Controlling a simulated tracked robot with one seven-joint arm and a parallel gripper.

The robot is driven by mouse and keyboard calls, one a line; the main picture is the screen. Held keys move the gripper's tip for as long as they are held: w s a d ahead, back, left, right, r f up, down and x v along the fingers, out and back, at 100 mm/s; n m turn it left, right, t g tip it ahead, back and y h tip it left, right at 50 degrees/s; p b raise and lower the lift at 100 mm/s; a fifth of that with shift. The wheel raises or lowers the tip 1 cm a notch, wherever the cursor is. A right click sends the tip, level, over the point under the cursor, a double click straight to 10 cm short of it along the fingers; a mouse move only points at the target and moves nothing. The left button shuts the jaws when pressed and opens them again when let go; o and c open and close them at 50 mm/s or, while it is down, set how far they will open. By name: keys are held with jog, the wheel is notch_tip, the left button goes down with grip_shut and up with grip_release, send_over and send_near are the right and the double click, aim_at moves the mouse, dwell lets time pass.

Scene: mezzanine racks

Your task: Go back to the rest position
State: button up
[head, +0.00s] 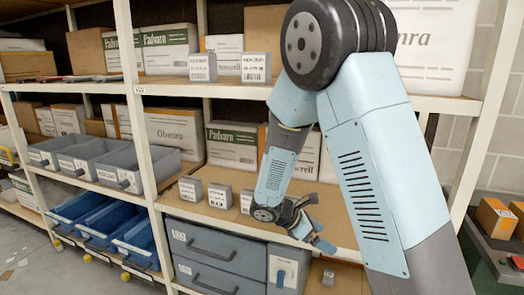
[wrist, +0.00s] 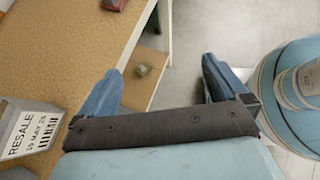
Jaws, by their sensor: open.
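My gripper (head: 317,223) is at the front edge of the middle shelf (head: 335,215) in the head view, at the end of my pale blue arm. In the wrist view its two blue fingers stand wide apart, and the gap between them (wrist: 160,88) is empty. A grey block labelled RESALE (wrist: 32,132) is left of the gripper, apart from the fingers. In the head view several grey labelled blocks, one of them here (head: 220,195), stand on that shelf left of my gripper. My arm hides part of the shelf.
The rack's white upright (head: 137,100) stands left of my arm. Grey bins (head: 100,165) and blue bins (head: 85,215) are farther left. Grey drawers (head: 215,262) sit below. A small block (wrist: 142,70) lies on a lower board. Orange boxes (head: 495,217) are at the right.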

jog(key=s+d+r+m+t+y, duration=0.2)
jog(key=s+r+m+y, duration=0.3)
jog(key=s+r+m, duration=0.5)
jog(key=s+d+r+m+t+y, duration=0.2)
jog(key=s+d+r+m+y, duration=0.2)
jog(key=s+r+m, duration=0.6)
jog(key=shift+s+r+t+y, duration=0.25)
jog(key=shift+r+y, duration=0.45)
jog(key=shift+r, duration=1.5)
jog(key=shift+w+d, duration=0.1)
